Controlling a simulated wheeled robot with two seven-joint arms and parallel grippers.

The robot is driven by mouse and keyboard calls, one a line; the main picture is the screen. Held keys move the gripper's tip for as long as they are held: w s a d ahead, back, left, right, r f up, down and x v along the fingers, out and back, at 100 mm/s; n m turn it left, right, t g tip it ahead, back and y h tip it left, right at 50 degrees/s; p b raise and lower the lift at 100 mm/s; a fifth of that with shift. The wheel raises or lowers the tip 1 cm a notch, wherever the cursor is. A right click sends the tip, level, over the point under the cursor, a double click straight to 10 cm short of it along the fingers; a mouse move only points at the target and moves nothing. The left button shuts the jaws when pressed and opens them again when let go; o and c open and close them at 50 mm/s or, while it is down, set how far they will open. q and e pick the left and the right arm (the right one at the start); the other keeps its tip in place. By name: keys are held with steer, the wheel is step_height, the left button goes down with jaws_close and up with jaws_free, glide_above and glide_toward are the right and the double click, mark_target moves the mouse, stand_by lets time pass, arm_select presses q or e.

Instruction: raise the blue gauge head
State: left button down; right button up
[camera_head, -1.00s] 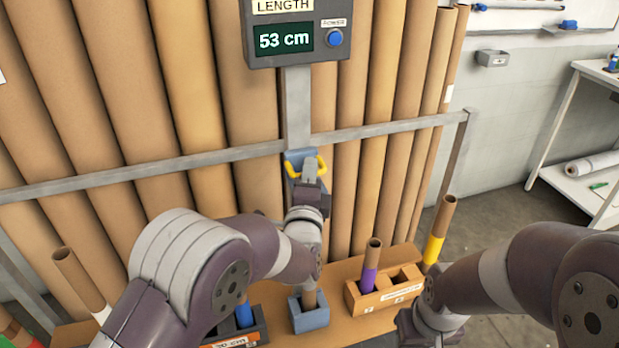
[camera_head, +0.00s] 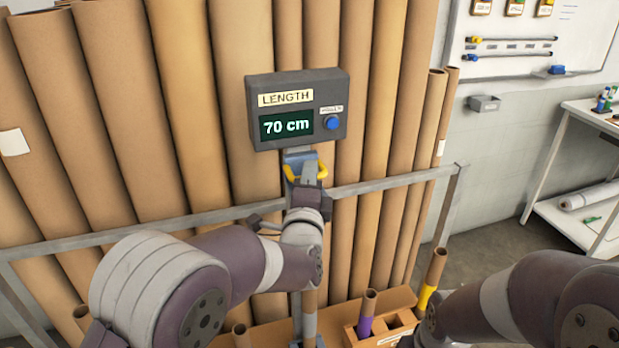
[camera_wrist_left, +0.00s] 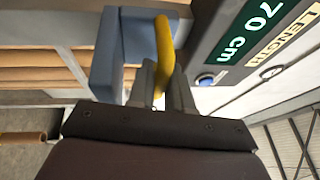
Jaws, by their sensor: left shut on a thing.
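The blue gauge head (camera_head: 299,157) sits high on its post, just under the grey length display (camera_head: 297,108). The display reads 70 cm. My left gripper (camera_head: 310,174) is shut on the yellow handle (camera_head: 321,170) of the gauge head, and its wrist hides much of the head and post below. In the left wrist view the blue head (camera_wrist_left: 107,55) stands beside the yellow handle (camera_wrist_left: 162,50), which lies between the fingers. My right arm shows at the lower right in the head view, but its fingers are not visible.
Tall brown tubes (camera_head: 190,100) fill the rack behind a grey rail (camera_head: 395,182). A wooden holder (camera_head: 397,329) with short colour-banded tubes stands below. A white shelf table (camera_head: 570,180) is at the right. A blue power button (camera_head: 331,123) is on the display.

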arm_select(q)
steer(key=shift+r, duration=0.4)
steer(key=c, duration=1.4)
jaws_free()
steer(key=shift+f, duration=0.1)
steer(key=shift+s+f, duration=0.1)
steer(key=shift+s, duration=0.2)
steer(key=s+a+f+b, duration=0.1)
steer(key=s+f+b, duration=0.1)
steer(key=s, duration=1)
steer(key=shift+b, duration=0.35)
steer(key=shift+w, duration=0.1)
